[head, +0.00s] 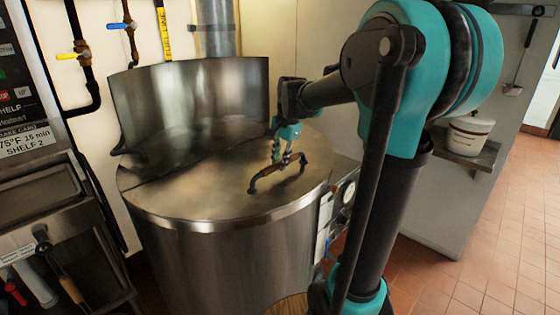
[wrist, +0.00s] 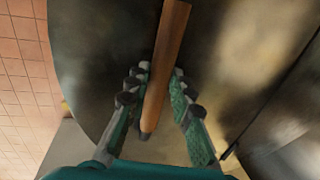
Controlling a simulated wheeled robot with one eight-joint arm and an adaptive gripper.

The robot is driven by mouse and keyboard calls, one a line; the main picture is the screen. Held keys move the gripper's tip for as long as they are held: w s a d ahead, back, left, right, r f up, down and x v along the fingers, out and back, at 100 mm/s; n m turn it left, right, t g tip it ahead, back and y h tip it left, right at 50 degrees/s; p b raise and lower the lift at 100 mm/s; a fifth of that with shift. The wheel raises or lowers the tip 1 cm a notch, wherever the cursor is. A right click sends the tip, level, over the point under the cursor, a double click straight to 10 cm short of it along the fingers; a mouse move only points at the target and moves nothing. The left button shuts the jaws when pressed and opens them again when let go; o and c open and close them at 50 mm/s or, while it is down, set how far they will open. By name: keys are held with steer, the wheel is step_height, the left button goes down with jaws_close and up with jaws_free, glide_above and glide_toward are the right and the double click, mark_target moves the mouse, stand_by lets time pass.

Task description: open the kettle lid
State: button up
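The kettle (head: 225,245) is a large round steel vessel in the middle of the head view. Its lid (head: 215,190) has a flat front part lying down and a curved steel panel (head: 190,100) standing up at the back. A dark brown handle (head: 270,178) arches above the flat part. My gripper (head: 284,160) points down over the right part of this handle. In the wrist view the brown handle (wrist: 166,70) runs between the two fingers of my gripper (wrist: 160,95). The fingers are open, with gaps showing on both sides of the handle.
A control box with a gauge (head: 348,192) is on the kettle's right side. Pipes with a yellow valve handle (head: 66,57) and a blue one (head: 118,26) run along the back wall. A white bucket (head: 468,135) stands on a shelf at the right. Tiled floor (head: 500,230) is clear there.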

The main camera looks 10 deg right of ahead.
jaws_close()
steer(key=shift+r, duration=0.1)
